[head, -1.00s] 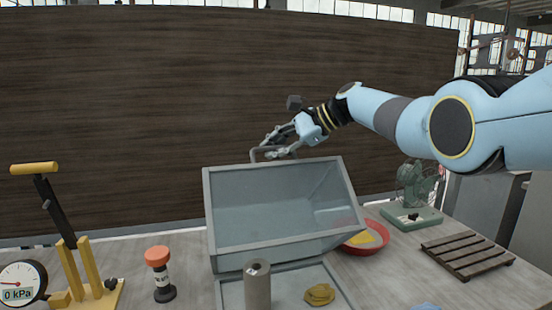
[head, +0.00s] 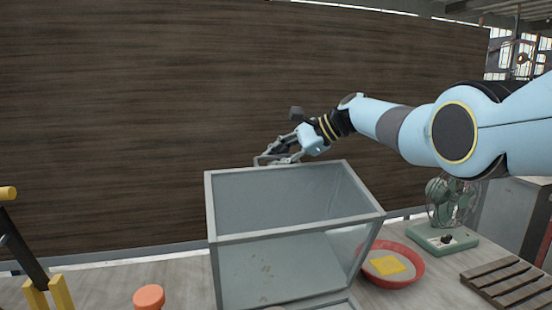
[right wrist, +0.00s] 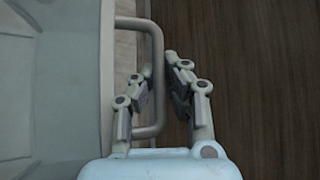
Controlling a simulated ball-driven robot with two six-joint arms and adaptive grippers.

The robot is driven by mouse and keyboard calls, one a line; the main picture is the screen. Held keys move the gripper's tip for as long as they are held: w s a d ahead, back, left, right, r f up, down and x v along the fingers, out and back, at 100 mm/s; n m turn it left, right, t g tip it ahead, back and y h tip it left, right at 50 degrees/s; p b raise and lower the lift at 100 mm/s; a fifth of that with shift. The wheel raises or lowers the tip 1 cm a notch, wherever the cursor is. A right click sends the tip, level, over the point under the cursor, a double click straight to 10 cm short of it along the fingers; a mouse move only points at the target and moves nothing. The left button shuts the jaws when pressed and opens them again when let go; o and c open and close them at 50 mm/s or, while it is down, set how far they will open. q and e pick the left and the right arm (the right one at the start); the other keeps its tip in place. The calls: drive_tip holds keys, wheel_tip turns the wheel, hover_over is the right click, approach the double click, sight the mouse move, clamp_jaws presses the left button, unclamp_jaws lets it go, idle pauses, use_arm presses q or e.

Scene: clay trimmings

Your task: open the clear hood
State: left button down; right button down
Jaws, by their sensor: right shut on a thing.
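The clear hood (head: 290,228), a see-through box with a grey frame, stands in the middle of the head view, tipped up and back. Part of its pale base (head: 330,304) shows below it at the bottom edge. My right gripper (head: 272,158) is at the hood's far upper edge, shut on the grey handle (right wrist: 157,80). In the right wrist view, the handle's bar runs between the fingers of the gripper (right wrist: 160,92), with the hood's side (right wrist: 55,75) at the left. My left gripper is not in view.
A red bowl (head: 414,272) with a yellow piece (head: 388,265) stands close right of the hood. Farther right are a green fan (head: 447,212) and a wooden slatted rack (head: 505,284). An orange-topped object (head: 149,297) and a yellow-handled lever (head: 25,250) are at left. A dark wooden wall (head: 120,130) stands behind.

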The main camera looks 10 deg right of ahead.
drive_tip(key=shift+r, duration=0.1)
drive_tip(key=c, duration=1.4)
unclamp_jaws()
drive_tip(key=shift+s, duration=0.1)
drive_tip(key=v, duration=1.2)
